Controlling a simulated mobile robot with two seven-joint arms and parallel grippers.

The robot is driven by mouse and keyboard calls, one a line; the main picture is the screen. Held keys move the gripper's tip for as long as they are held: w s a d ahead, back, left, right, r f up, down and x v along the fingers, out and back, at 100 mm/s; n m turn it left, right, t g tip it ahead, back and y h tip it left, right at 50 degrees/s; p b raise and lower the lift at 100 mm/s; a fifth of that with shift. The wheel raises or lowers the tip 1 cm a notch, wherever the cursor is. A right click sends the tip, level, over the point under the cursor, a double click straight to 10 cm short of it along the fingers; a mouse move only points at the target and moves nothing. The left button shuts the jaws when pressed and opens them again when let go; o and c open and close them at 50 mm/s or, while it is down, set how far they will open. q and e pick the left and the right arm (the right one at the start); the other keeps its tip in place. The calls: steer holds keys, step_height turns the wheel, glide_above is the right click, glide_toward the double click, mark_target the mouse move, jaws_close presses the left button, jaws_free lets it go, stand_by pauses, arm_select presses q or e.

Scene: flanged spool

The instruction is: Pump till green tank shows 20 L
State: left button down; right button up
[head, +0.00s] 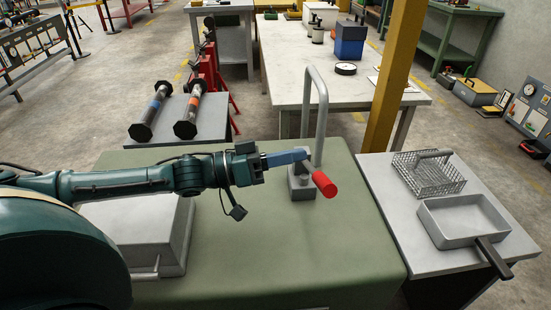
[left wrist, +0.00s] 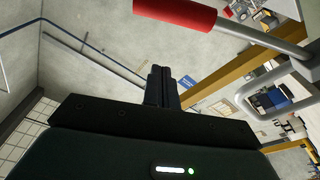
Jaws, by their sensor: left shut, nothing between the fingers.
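The green tank (head: 285,255) is a broad, flat-topped block in front of me. On its top stands a grey hand pump (head: 301,190) with a tall bent grey pipe (head: 323,110) and a lever ending in a red grip (head: 325,184). My left gripper (head: 306,155) is shut and empty, its fingers pointing right just above the pump, behind the red grip. In the left wrist view, the shut fingers (left wrist: 162,72) show below the red grip (left wrist: 178,12), apart from it in the picture. I see no litre reading on the tank. My right gripper is not in view.
A grey lidded box (head: 140,230) sits on the tank's left part. A side table at right holds a wire basket (head: 428,174) and a grey pan (head: 465,220). Two flanged spools (head: 188,115) lie on a bench behind. A yellow post (head: 396,75) stands behind right.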

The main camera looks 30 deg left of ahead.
mark_target(315, 172)
arm_select(q)
steer(key=shift+w+d+f, duration=0.2)
steer(key=shift+d+f, duration=0.3)
steer(key=shift+d, duration=0.2)
steer(key=shift+w+d+f, duration=0.15)
steer(key=shift+d+f, duration=0.3)
steer(key=shift+d, duration=0.3)
steer(key=shift+w+d+f, duration=0.2)
steer(key=shift+d+f, duration=0.3)
steer(key=shift+d, duration=0.2)
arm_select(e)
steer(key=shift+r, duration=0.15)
